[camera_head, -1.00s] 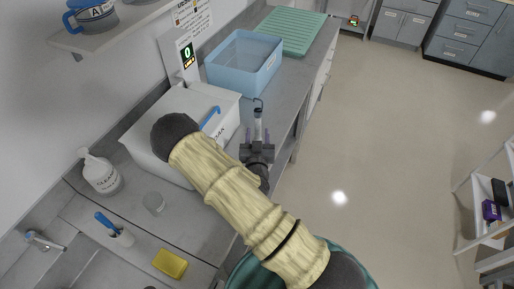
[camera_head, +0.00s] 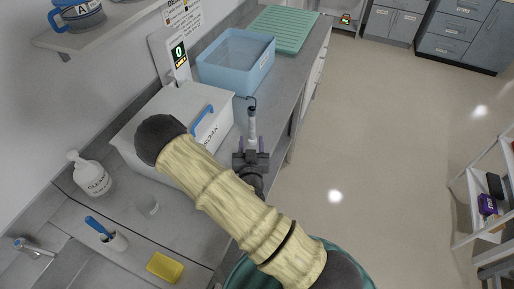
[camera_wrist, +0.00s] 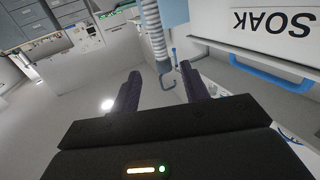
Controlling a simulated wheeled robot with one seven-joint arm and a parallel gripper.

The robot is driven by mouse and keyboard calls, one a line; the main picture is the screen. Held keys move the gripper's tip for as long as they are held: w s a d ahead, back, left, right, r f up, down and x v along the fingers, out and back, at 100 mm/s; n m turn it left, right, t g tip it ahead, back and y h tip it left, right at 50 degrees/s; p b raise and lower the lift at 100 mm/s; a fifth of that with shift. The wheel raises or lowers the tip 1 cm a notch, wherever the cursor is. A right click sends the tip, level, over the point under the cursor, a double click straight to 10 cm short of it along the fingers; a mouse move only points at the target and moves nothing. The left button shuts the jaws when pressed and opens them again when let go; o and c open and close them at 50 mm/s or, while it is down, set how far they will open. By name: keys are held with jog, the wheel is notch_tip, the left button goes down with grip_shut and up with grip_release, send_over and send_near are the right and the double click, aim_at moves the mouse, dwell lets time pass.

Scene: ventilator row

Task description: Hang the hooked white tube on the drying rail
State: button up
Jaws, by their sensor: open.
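The hooked white tube (camera_head: 252,130) lies in line with my gripper in the head view, its dark hook at the far end. In the wrist view the ribbed white tube (camera_wrist: 153,30) comes down from the top edge, with a thin grey hook shape near its lower end. My gripper (camera_head: 251,146) is open, with its dark purple fingers on either side of the tube's near end in the head view. In the wrist view the fingers (camera_wrist: 159,88) are spread and nothing is clasped. Contact cannot be told. I cannot make out a drying rail.
A white box (camera_head: 170,110) marked SOAK, with a blue handle, stands left of my gripper. A blue bin (camera_head: 236,75) and green ribbed mat (camera_head: 285,28) are farther along the counter. A bottle (camera_head: 90,175) stands by the sink.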

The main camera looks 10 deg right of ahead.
jog(key=s+d+r+n+g+y, duration=0.1)
jog(key=s+r+g+y, duration=0.1)
jog(key=s+r+g, duration=0.3)
jog(key=s+d+r+n+g+y, duration=0.1)
jog(key=s+r+g+y, duration=0.1)
jog(key=s+r+g, duration=0.4)
jog(key=s+g, duration=0.3)
jog(key=s, duration=0.4)
jog(key=shift+s+d+n+g, duration=0.2)
jog(key=shift+d+n+g, duration=0.1)
jog(key=shift+d+n, duration=0.1)
jog(key=shift+r, duration=0.1)
jog(key=shift+c, duration=1)
jog(key=shift+w+a, duration=0.1)
